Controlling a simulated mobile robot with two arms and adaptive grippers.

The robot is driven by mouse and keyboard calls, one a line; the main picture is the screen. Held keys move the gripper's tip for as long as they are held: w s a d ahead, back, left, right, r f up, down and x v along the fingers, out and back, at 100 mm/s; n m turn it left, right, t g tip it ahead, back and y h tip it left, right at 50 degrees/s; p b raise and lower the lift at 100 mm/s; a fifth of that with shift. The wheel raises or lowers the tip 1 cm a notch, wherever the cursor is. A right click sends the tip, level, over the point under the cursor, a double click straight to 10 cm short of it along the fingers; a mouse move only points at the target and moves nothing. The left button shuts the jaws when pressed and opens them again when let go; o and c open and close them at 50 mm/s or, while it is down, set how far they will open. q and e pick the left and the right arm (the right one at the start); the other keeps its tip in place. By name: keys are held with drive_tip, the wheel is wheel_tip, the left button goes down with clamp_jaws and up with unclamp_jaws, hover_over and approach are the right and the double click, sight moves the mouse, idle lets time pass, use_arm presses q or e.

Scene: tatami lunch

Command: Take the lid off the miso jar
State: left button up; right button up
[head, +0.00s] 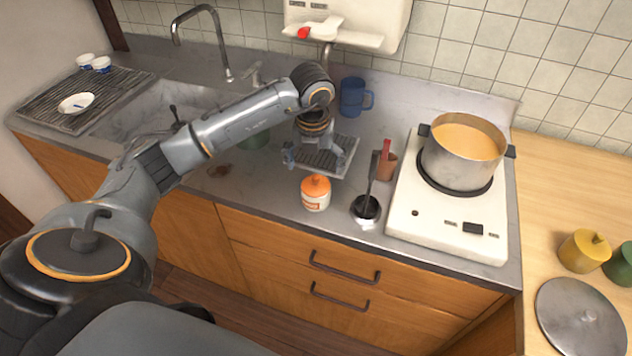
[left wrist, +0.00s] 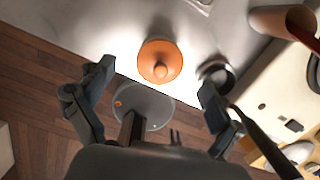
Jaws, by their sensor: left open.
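The miso jar (head: 316,200) is a small white jar with an orange label. It stands upright on the grey counter near its front edge. Its orange lid (head: 316,184), with a round knob, sits on top. The lid also shows from above in the left wrist view (left wrist: 160,62). My left gripper (head: 315,160) is open and empty. It is over the counter, just behind and above the jar in the head view. In the left wrist view its fingers (left wrist: 152,85) are spread wide to either side, with the lid apart from both. My right gripper is in neither view.
A dark ladle-like utensil (head: 370,180) stands in a small holder right of the jar, near a brown cup (head: 386,166). The white stove (head: 440,220) carries a pot (head: 462,165). A blue mug (head: 353,97) stands behind.

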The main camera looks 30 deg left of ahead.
sight(316, 176)
use_arm(q)
wheel_tip(316, 176, down, 4)
drive_tip(key=shift+d+f+p, duration=0.1)
drive_tip(key=shift+d+p, duration=0.05)
drive_tip(key=shift+p, duration=0.45)
drive_tip(key=c, duration=1)
drive_tip(key=shift+o, duration=0.2)
